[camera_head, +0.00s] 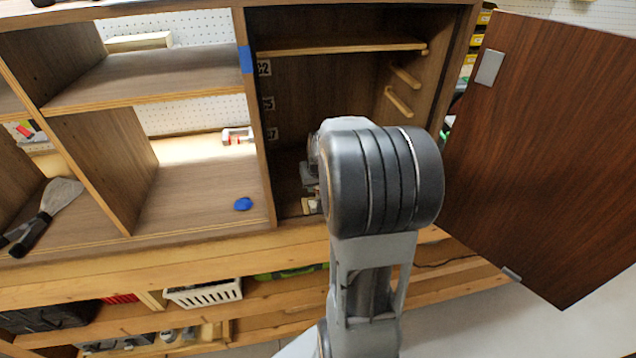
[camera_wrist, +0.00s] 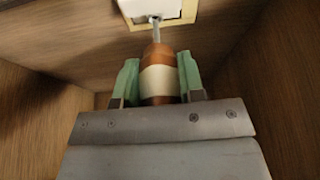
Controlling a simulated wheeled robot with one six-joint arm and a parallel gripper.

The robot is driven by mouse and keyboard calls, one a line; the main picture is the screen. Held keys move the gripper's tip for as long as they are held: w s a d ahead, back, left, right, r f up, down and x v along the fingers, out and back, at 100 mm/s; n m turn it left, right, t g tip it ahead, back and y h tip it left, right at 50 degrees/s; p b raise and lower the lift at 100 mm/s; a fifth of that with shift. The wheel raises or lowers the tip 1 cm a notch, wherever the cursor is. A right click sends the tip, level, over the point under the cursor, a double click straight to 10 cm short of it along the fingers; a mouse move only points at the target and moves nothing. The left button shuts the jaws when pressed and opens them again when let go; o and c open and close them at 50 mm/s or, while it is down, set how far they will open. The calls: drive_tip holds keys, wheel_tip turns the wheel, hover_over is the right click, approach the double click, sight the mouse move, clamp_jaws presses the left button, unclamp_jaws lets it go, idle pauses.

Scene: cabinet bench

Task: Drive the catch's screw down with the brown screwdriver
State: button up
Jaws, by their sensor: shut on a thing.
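In the wrist view my gripper (camera_wrist: 156,88) is shut on the brown screwdriver (camera_wrist: 157,60), with one green-padded finger on each side of its handle. The handle is brown with a pale band, and a short metal shaft points away from me. The shaft's tip meets the edge of a white block, which looks like the catch (camera_wrist: 150,8), on a pale yellow base. The screw itself cannot be made out. In the head view my arm hides most of the gripper and the screwdriver; a pale piece (camera_head: 310,206) shows low in the cabinet bay.
The cabinet door (camera_head: 545,150) stands open at the right. Bay walls close in on both sides of my gripper. A shelf (camera_head: 340,45) and two wooden runners (camera_head: 398,103) are above. A blue lump (camera_head: 243,204) and a spatula (camera_head: 50,212) lie in bays to the left.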

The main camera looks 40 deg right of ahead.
drive_tip(key=shift+f, duration=0.3)
drive_tip(key=shift+m, duration=0.3)
drive_tip(key=m+h, duration=0.1)
drive_tip(key=m, duration=0.2)
drive_tip(key=shift+g, duration=0.4)
drive_tip(key=m+g, duration=0.1)
drive_tip(key=m, duration=0.1)
drive_tip(key=m+h, duration=0.1)
drive_tip(key=m, duration=0.2)
drive_tip(key=shift+m+g, duration=0.3)
drive_tip(key=shift+g, duration=0.1)
